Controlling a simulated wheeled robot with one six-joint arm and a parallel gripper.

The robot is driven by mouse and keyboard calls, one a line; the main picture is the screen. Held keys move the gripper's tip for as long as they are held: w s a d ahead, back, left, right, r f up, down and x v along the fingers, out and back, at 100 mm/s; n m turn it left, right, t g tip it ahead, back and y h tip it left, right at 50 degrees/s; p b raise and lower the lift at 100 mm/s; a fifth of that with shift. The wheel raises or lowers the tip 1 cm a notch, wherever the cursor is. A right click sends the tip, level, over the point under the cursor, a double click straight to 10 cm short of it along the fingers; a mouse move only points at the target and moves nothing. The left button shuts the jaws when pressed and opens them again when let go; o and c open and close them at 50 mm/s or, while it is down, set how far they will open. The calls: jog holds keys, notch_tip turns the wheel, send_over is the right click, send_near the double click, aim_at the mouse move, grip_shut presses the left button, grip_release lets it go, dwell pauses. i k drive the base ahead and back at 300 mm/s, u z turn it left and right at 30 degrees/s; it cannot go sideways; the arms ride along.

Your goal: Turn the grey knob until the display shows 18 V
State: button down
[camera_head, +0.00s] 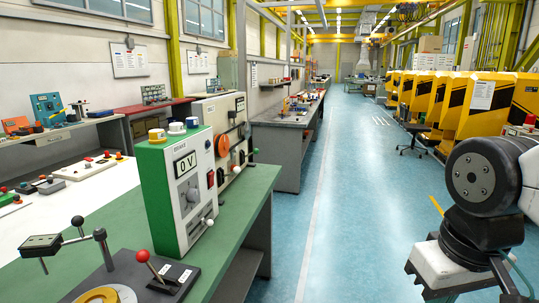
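A green and white instrument box (168,200) stands on the green bench top in the left half of the view. Its display (185,165) reads 0 V. A round grey knob (191,195) sits on its front panel below the display. A red switch (210,179) and a white-tipped lever (206,221) are to the right of the knob. My arm shows at the lower right, well apart from the box. My gripper is not in view.
A red-knobbed lever on a dark base (172,277) and a black-knobbed metal stand (100,237) are at the near left. A second panel box with an orange dial (222,145) stands behind. The blue floor (345,210) right of the bench is clear. Yellow machines (483,108) line the right.

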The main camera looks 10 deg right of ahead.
aim_at(193, 195)
jog(key=z, duration=0.75)
jog(key=i, duration=1)
jog(key=u, duration=0.3)
jog(key=k, duration=0.6)
jog(key=u, duration=0.45)
jog(key=i, duration=0.4)
